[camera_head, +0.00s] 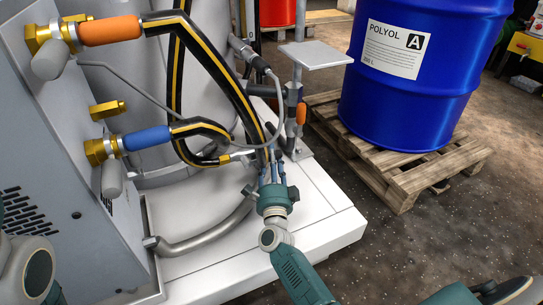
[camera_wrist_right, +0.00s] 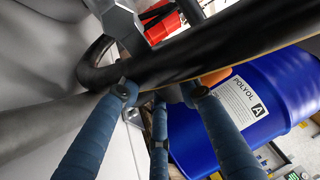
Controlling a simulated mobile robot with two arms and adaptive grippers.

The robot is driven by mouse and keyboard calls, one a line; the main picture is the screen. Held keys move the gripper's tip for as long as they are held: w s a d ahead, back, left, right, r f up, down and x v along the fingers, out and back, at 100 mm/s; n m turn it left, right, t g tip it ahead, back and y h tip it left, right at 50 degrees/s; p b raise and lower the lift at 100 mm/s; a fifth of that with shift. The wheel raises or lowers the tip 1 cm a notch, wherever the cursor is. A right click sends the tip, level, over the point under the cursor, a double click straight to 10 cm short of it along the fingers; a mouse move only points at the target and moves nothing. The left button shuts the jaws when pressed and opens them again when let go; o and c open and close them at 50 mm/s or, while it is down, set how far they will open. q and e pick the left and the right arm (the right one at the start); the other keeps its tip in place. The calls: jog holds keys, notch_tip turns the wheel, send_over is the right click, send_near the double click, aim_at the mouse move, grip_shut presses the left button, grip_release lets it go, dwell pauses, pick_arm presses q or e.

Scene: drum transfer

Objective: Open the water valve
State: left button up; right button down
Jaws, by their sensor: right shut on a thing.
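Two brass valves stand on the grey cabinet at the left in the head view. The upper valve (camera_head: 48,37) has a grey handle (camera_head: 50,60) and an orange-sleeved hose. The lower valve (camera_head: 98,151) has a grey handle (camera_head: 112,180) and a blue-sleeved hose. A grey pipe with an orange handle (camera_head: 301,113) stands further back. Which is the water valve, I cannot tell. My right gripper (camera_head: 269,163) is closed at a black hose (camera_head: 232,85) with a yellow stripe. In the wrist view its blue fingers (camera_wrist_right: 158,100) meet this hose (camera_wrist_right: 200,50); the exact contact is partly hidden. My left gripper is out of view.
A blue drum (camera_head: 425,75) stands on a wooden pallet (camera_head: 445,172) at the right. A white platform (camera_head: 310,225) lies under my right arm. A grey plate on a post (camera_head: 315,54) stands behind the hose.

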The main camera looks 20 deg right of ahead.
dwell(0.3)
jog(key=c, duration=1.2)
grip_release()
jog(key=v, duration=0.7)
jog(key=shift+s, duration=0.3)
